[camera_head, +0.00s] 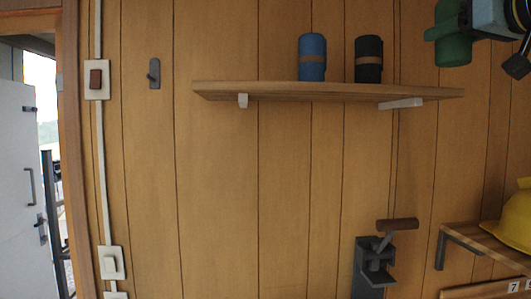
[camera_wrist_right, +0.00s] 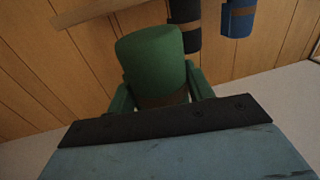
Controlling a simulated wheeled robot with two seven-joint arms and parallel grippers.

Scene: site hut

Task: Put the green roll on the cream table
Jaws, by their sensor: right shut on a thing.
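The green roll (camera_head: 455,45) is at the top right of the head view, held up in front of the wall. My right gripper (camera_head: 452,33) is shut on it. In the right wrist view the green roll (camera_wrist_right: 153,60) sits between the two green fingers, with a brown band near its lower end. The wrist body hides the lower part of the fingers. My left gripper is in neither view. The cream table does not show in either view.
A wooden shelf (camera_head: 330,91) on the plank wall bears a blue roll (camera_head: 312,58) and a black roll (camera_head: 368,60). A yellow helmet (camera_head: 515,218) rests on a lower shelf (camera_head: 485,245) at right. A grey clamp-like fixture (camera_head: 374,265) is on the wall. A door (camera_head: 22,180) stands at left.

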